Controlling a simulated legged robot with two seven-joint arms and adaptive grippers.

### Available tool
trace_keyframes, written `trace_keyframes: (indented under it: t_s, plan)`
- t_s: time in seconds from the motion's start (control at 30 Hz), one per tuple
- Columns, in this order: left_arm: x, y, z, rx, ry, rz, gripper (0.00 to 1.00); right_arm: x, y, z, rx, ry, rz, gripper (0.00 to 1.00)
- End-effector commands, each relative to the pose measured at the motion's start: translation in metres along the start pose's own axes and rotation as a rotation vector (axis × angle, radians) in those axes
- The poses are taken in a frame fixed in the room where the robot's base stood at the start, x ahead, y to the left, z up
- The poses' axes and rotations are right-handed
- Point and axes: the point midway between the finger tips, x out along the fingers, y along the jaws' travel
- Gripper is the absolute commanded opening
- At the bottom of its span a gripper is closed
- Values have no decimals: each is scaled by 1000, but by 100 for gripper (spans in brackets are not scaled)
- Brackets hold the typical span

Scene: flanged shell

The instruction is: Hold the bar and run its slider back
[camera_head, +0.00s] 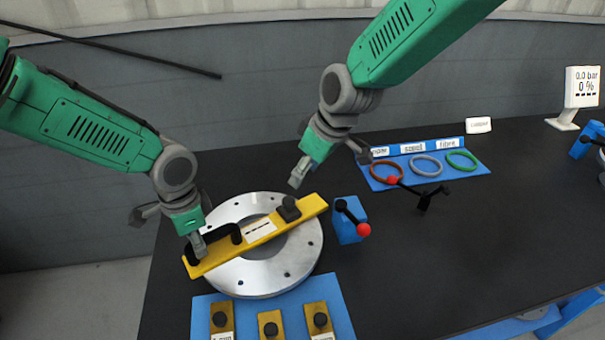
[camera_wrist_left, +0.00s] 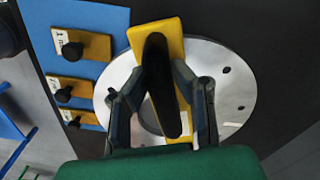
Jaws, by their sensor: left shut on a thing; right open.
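The yellow bar (camera_head: 270,230) lies across the silver flange (camera_head: 302,262), tilted up to the right in the head view. It has a black handle on its left half and a pale label. The slider (camera_head: 288,209), a black block with a knob, sits near the bar's right end. My left gripper (camera_head: 198,244) is shut on the black handle. The left wrist view shows its fingers (camera_wrist_left: 160,78) on both sides of the handle (camera_wrist_left: 164,100), above the yellow bar (camera_wrist_left: 172,30). My right gripper (camera_head: 297,178) is open and empty, above the slider and apart from it.
A blue block with a red-knobbed lever (camera_head: 348,222) stands just right of the bar's end. A blue plate (camera_head: 205,307) with several yellow knobbed gauges lies in front. A tray with coloured rings (camera_head: 425,168) is at the back. The table's right is mostly clear.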

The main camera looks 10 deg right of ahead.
Motion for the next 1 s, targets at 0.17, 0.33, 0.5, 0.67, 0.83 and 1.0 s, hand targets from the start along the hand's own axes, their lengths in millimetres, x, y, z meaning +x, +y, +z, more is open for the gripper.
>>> trace_keyframes:
  t_s: [0.17,0.33,0.5,0.67,0.83,1.0]
  plan:
    - [-1,0,0,-1,2,-1,0,0,0,0,0,0,0,46]
    - [0,0,0,-1,1,-1,44,0,0,0,0,0,0,46]
    - [0,0,0,-1,1,0,44,0,0,0,0,0,0,46]
    - [-6,-1,0,-1,1,-2,44,1,0,0,0,0,0,46]
    - [-33,-2,0,-2,3,-4,44,0,0,0,0,0,0,46]
    - [-70,-1,-1,-1,3,-4,44,0,0,0,0,1,1,46]
